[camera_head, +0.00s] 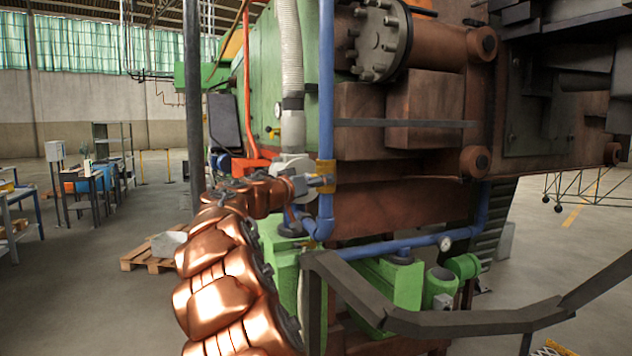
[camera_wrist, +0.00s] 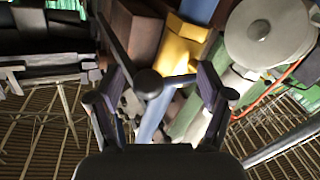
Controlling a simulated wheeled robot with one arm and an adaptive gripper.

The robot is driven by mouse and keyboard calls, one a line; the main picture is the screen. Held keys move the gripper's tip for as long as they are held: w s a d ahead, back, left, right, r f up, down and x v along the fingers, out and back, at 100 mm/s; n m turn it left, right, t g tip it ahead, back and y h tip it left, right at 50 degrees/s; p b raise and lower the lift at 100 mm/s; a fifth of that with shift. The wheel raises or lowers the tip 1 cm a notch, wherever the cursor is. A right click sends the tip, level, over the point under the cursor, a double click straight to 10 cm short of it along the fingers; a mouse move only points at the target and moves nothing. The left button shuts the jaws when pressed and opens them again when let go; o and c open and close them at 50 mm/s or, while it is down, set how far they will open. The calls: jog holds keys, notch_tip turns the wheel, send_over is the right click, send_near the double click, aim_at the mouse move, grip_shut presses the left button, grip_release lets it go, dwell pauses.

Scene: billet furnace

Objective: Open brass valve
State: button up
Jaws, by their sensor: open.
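The brass valve (camera_head: 326,172) is a yellow-gold body on the vertical blue pipe, in the middle of the head view. It also shows in the wrist view (camera_wrist: 183,48), above centre. A dark handle with a round hub (camera_wrist: 149,84) stands in front of it, with one bar running up and left and a shorter one to the right. My gripper (camera_head: 321,182) is at the valve, at the end of my copper-coloured arm. In the wrist view my gripper (camera_wrist: 158,95) is open, its fingers on either side of the hub. I cannot tell whether they touch the handle.
The blue pipe (camera_head: 326,80) runs beside the green and rust-brown furnace body (camera_head: 405,210). A dark bent rail (camera_head: 440,322) crosses the lower right front. A pallet (camera_head: 150,255) lies on the floor at left, near tables (camera_head: 90,185). Open floor lies at left.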

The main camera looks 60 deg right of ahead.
jog(key=c, duration=0.6)
jog(key=shift+s, duration=0.1)
grip_shut()
jog(key=shift+r, duration=0.1)
